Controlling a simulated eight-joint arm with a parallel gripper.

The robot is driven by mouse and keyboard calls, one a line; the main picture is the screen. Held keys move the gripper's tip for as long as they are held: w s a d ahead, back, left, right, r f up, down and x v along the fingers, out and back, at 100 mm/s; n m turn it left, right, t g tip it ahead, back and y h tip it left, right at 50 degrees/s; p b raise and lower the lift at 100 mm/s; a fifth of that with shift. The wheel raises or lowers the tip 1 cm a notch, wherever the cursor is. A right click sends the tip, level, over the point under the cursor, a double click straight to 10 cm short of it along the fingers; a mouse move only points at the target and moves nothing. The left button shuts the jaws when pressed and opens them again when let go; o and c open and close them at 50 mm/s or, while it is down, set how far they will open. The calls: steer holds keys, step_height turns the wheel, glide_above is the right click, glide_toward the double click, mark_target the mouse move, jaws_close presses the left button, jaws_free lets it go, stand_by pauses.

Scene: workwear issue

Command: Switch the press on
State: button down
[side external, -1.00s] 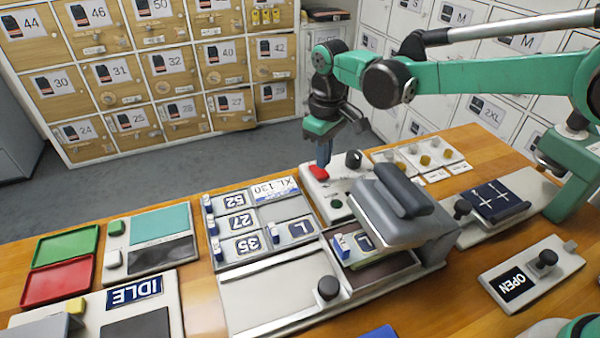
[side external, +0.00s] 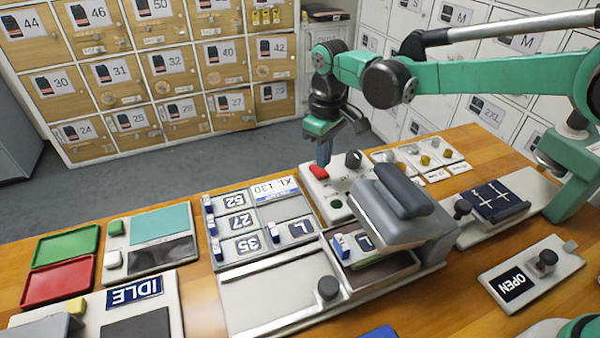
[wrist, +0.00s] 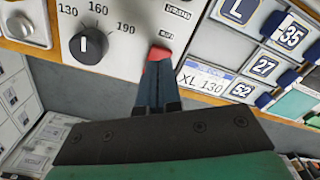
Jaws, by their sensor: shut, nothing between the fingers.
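The press (side external: 400,215) is a grey machine with a raised padded top on the right half of the bench. Its pale control panel (side external: 335,190) has a red switch (side external: 318,172), a black dial (side external: 353,158) and a small dark green round spot. My gripper (side external: 323,162) points down with its blue fingers shut and empty, tips at the red switch. In the wrist view the switch (wrist: 160,53) shows just beyond the fingertips (wrist: 156,64), which partly cover it; I cannot tell whether they press it. The dial (wrist: 90,44) is marked 130, 160 and 190.
A tray of numbered and lettered blocks (side external: 262,262) lies left of the press, with an XL 130 card (side external: 275,189) at its back. An IDLE panel (side external: 134,291) and red and green trays are farther left. An OPEN panel (side external: 530,275) is at right. Lockers stand behind.

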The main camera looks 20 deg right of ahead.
mark_target(323, 174)
steer(key=shift+f, duration=1.25)
stand_by(0.7)
steer(key=shift+r, duration=3.55)
steer(key=s+d+r+m+t, duration=0.2)
steer(key=s+d+m+t, duration=0.4)
steer(key=s+d, duration=0.7)
steer(key=s+t, duration=0.1)
steer(key=s, duration=0.2)
steer(key=shift+r, duration=0.35)
